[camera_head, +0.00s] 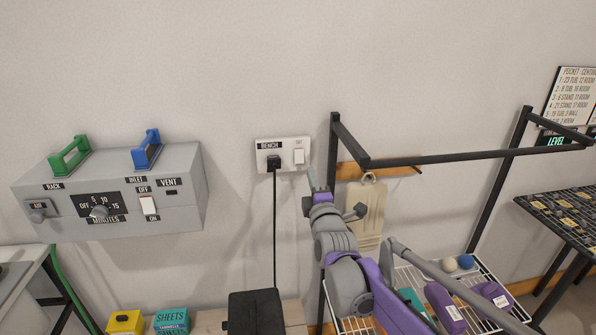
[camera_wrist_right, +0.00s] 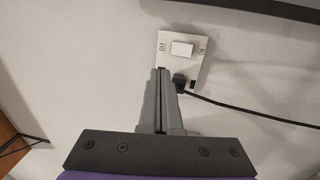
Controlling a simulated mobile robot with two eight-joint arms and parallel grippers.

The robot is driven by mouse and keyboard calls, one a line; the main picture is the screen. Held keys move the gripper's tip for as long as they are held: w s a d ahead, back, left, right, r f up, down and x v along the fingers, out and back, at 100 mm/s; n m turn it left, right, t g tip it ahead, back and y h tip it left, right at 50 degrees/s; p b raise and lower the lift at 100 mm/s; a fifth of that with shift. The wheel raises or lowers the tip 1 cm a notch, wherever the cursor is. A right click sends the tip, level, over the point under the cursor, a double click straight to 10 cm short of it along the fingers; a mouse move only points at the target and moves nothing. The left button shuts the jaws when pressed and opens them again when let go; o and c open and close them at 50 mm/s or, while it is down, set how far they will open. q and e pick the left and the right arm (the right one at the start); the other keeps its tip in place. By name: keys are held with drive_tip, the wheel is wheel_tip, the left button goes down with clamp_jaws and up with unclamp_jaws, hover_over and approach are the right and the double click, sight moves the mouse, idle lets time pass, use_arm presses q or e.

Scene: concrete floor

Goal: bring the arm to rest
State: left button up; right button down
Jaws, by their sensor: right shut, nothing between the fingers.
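My right arm, purple and grey, rises from the bottom right in the head view. Its right gripper (camera_head: 314,182) is just below and right of the white BENCH outlet plate (camera_head: 283,153) on the wall. The gripper also shows in the wrist view (camera_wrist_right: 162,72), with its grey fingers together and nothing between them. There the fingertips overlap the lower left of the outlet plate (camera_wrist_right: 192,70); I cannot tell whether they touch it. A black plug sits in the plate, beside a white rocker switch (camera_head: 299,157). My left gripper is not in view.
A wire rack (camera_head: 490,290) holds several items below. A grey control box (camera_head: 110,195) is at the left. The plug's black cord (camera_head: 275,230) hangs down.

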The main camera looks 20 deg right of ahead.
drive_tip(key=s+a+f+m+g+y+p, duration=0.1)
drive_tip(key=s+a+f+m+g, duration=0.3)
drive_tip(key=s+f, duration=0.3)
drive_tip(key=s+a+f+m+g+y+p, duration=0.2)
drive_tip(key=s+a+f+m+g, duration=0.3)
drive_tip(key=s, duration=1)
drive_tip(key=s+a+f+m+g+y+p, duration=0.1)
drive_tip(key=s+a+f+m+g, duration=0.3)
drive_tip(key=s+f, duration=0.6)
drive_tip(key=shift+s+a+f+m+y, duration=0.25)
drive_tip(key=shift+s+m, duration=0.45)
drive_tip(key=shift+m, duration=0.4)
